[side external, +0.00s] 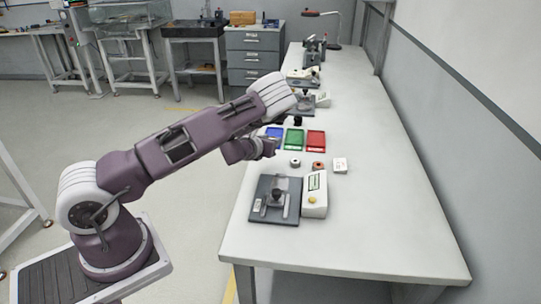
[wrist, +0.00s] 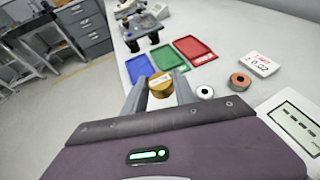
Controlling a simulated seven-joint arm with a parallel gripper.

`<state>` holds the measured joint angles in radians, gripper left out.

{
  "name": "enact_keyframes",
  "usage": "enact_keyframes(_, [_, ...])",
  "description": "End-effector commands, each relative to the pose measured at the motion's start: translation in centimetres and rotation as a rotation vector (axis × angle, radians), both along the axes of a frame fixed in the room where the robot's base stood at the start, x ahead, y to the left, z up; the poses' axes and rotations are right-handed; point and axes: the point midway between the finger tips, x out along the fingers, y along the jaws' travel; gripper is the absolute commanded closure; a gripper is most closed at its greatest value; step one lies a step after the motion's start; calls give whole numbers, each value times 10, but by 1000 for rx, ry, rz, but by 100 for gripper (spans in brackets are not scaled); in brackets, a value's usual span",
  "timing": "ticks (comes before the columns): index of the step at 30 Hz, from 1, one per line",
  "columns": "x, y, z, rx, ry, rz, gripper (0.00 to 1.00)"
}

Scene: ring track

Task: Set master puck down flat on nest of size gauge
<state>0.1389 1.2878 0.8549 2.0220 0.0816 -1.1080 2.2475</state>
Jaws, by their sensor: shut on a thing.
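My gripper (wrist: 160,92) is shut on a gold puck (wrist: 160,84), likely the master puck, gripped between the two grey fingers in the wrist view. In the side view my gripper (side external: 268,150) hangs over the table's left edge, near the blue tray; the puck cannot be made out there. The nearest gauge (side external: 264,214) has a dark grey base with a black-knobbed post in the middle. Its white display box (side external: 315,194) stands at its right; the screen (wrist: 296,122) shows in the wrist view. Its nest is not clear. Which gauge is the size gauge cannot be told.
Blue (wrist: 139,68), green (wrist: 167,60) and red (wrist: 194,50) trays lie beyond the puck. A steel ring (wrist: 205,92), a copper-coloured ring (wrist: 240,81) and a white card (wrist: 258,63) lie to the right. Other gauges (side external: 304,102) stand farther back. The table's right side is clear.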

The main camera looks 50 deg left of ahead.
Motion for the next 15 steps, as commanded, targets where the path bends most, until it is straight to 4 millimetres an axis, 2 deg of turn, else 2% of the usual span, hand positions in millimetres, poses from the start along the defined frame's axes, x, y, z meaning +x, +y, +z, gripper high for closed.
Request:
enact_keyframes(4, [4, -8, 28, 3, -3, -17, 100])
enact_keyframes(7, [11, -31, 55, 10, -6, -63, 100])
enact_keyframes(11, [17, -83, 105, 23, -10, -165, 100])
enact_keyframes(15, [6, -149, 161, 24, -12, -301, 100])
